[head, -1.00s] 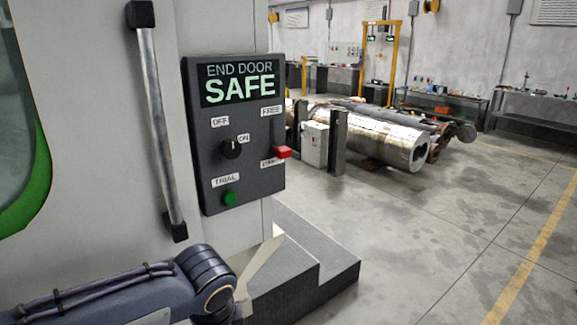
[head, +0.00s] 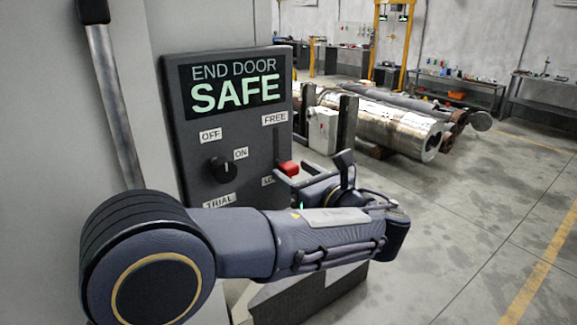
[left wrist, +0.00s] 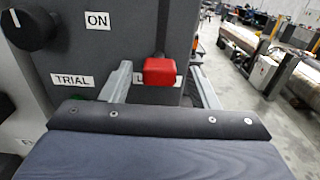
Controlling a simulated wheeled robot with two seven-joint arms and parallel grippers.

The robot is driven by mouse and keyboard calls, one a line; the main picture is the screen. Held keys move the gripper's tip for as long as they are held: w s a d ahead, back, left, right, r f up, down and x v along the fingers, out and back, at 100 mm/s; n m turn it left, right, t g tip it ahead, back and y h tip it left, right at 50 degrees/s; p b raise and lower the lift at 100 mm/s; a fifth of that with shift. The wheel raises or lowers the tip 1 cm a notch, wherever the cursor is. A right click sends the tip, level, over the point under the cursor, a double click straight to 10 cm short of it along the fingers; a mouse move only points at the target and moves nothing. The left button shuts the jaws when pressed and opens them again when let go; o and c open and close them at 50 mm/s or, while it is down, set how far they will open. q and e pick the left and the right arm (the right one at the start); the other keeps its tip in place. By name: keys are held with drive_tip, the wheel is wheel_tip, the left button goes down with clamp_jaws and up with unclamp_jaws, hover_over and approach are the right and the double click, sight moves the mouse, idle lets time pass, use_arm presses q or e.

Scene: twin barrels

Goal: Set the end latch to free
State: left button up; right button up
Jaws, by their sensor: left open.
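The end latch is a red handle (head: 287,168) on the right part of a dark panel (head: 235,120). It sits at the lower end of its upright slot, by a partly hidden label starting with "L"; the FREE label (head: 275,119) is at the top. My left gripper (head: 297,177) is open at the handle. In the left wrist view, the red handle (left wrist: 160,71) lies between my two grey fingers (left wrist: 162,86), with a visible gap on each side. My right gripper is not in view.
The panel display (head: 235,86) reads END DOOR SAFE. A black knob (head: 222,169) sits left of the latch. A grey door bar (head: 115,100) stands left of the panel. Metal cylinders (head: 390,125) lie behind on the right. Open floor (head: 470,230) is at right.

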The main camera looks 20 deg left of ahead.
use_arm(q)
drive_tip(key=shift+x, duration=1.4)
clamp_jaws()
